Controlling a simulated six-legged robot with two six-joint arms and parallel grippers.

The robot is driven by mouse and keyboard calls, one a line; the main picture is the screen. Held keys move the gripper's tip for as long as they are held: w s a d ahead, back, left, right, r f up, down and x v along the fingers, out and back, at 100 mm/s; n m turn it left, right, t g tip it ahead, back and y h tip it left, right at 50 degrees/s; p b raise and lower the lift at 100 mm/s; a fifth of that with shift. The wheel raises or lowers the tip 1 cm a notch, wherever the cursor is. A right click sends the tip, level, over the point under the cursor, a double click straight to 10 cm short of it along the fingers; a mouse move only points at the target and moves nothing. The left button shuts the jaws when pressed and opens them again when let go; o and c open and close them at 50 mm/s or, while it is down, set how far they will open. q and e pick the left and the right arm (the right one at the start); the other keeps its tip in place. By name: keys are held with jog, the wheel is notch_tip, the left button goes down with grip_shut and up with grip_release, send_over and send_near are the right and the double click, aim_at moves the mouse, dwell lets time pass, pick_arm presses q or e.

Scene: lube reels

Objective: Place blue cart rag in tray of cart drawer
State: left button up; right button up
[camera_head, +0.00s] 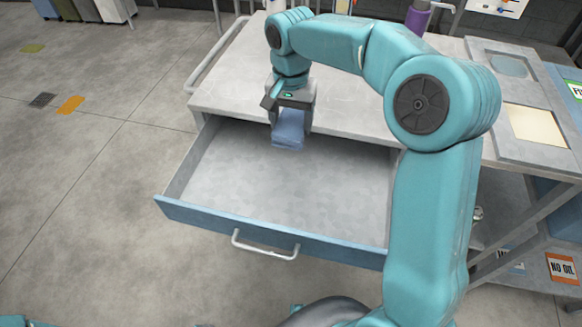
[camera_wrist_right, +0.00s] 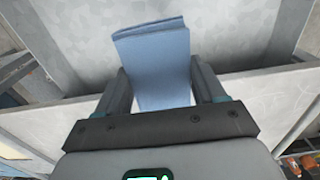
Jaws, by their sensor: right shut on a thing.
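The blue cart rag (camera_head: 287,130) is a folded blue cloth held in my right gripper (camera_head: 291,118). In the head view it hangs at the back edge of the open cart drawer (camera_head: 270,248), in front of the cart top's edge. The right wrist view shows the rag (camera_wrist_right: 155,58) between the two fingers of the right gripper (camera_wrist_right: 163,92), over the grey drawer floor. The drawer's grey tray (camera_head: 280,190) looks empty. The rag appears to be above the tray; its exact height is unclear. My left gripper is not in view.
The cart top (camera_head: 350,115) lies behind the drawer. A white drawer handle (camera_head: 265,247) is at the front. A purple cylinder (camera_head: 418,20) stands at the back of the cart. Bins (camera_head: 85,10) stand far left. Open concrete floor (camera_head: 80,190) lies left of the cart.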

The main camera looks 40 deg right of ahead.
aim_at(290, 176)
notch_tip(290, 176, down, 17)
jog(key=shift+a+r+b, duration=0.1)
jog(key=shift+b, duration=0.4)
jog(key=o, duration=1)
jog(key=shift+o, duration=0.2)
notch_tip(290, 176, up, 12)
jog(key=shift+r+p, duration=0.1)
jog(key=shift+p, duration=0.3)
jog(key=shift+s, duration=0.15)
